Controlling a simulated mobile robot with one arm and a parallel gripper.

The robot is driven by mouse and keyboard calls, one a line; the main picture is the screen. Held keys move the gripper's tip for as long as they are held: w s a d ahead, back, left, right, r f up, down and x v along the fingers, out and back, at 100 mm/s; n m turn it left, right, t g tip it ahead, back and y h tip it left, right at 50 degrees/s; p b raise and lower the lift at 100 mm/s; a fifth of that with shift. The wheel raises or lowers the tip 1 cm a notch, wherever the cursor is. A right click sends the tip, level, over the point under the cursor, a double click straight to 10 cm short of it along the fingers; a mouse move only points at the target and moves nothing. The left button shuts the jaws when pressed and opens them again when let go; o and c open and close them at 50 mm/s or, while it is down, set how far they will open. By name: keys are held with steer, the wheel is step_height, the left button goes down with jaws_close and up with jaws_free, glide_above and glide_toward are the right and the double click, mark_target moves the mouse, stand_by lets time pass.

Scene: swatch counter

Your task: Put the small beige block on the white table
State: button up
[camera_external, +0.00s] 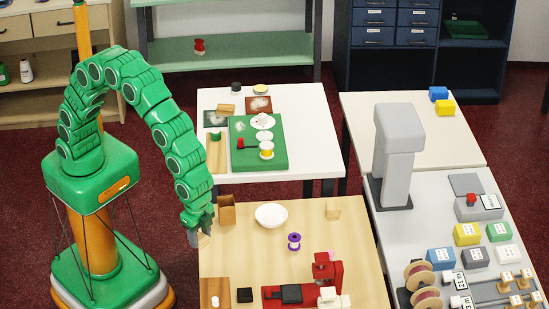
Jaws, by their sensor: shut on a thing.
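My gripper (200,239) is at the left edge of the light wood table, low beside the brown box. It is shut on a small beige block (204,240), which shows only partly between the fingers. The white table (318,143) stands behind the wood table. It bears a green mat with small white, yellow and red items, dark pictures and a small wooden block (226,108).
The light wood table (240,262) holds a brown box (227,210), a white bowl (271,215), a purple spool (294,242) and a red machine (325,272). A cream table (385,103) and grey counter stand right. The white table's right front is bare.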

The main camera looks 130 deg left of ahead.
steer(key=w+a+r+n, duration=0.5)
steer(key=a+n, duration=0.3)
steer(key=n, duration=0.1)
glide_above(271, 272)
steer(key=s, duration=0.1)
step_height(271, 272, down, 8)
steer(key=shift+f, duration=0.15)
steer(key=shift+w+a+f, duration=0.1)
steer(key=shift+w+f, duration=0.35)
steer(key=shift+f, duration=1.65)
steer(key=shift+f, duration=0.1)
steer(key=o, duration=1.1)
steer(key=shift+o, duration=0.2)
